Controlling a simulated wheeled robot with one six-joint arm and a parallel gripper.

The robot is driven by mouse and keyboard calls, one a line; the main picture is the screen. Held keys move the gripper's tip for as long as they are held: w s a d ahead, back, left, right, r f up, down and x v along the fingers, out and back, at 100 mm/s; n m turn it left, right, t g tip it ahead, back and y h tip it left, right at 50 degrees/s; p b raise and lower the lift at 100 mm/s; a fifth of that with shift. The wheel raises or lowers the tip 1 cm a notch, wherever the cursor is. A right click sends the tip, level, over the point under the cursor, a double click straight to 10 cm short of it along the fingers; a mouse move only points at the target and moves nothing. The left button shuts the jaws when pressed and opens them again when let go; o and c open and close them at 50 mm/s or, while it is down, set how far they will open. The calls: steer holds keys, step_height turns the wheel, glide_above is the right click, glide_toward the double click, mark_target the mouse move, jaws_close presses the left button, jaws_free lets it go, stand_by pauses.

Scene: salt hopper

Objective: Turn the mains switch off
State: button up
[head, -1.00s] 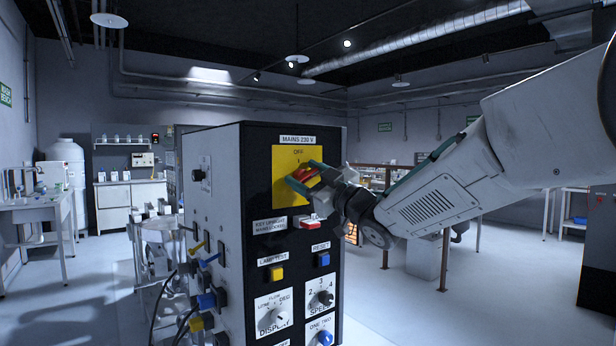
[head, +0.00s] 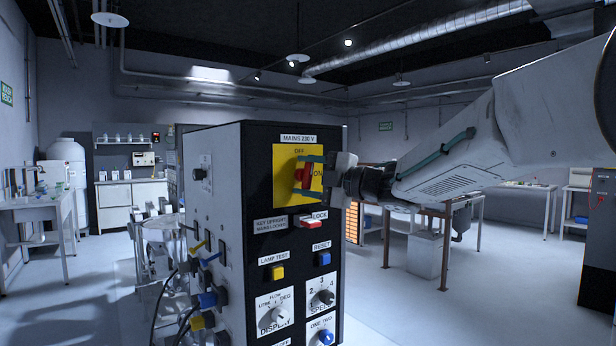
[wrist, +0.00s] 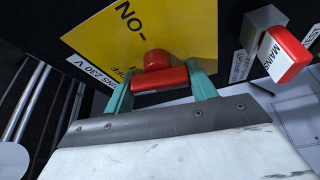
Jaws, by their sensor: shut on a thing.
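The mains switch (head: 303,174) is a red rotary handle on a yellow plate (head: 284,190) under the "MAINS 230 V" label, high on the black front of the cabinet. OFF is marked at the plate's top and ON at its right. My gripper (head: 308,174) comes from the right and is shut on the handle, one teal finger above and one below. In the wrist view the red handle (wrist: 160,80) fills the gap between the teal fingers. It looks about upright on the panel, one end toward OFF; its exact angle is partly hidden by the fingers.
A red tag (head: 312,224) at the lock sits just below the switch; it reads MAINS in the wrist view (wrist: 287,52). Below are a yellow lamp test button (head: 277,272), a blue reset button (head: 323,258) and knobs.

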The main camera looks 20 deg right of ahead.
steer(key=shift+f+n+g, duration=0.1)
steer(key=shift+n+g, duration=0.2)
steer(key=shift+n, duration=0.7)
steer(key=o, duration=1)
steer(key=v, duration=0.7)
steer(key=shift+s+d, duration=0.25)
steer(key=shift+s, duration=0.05)
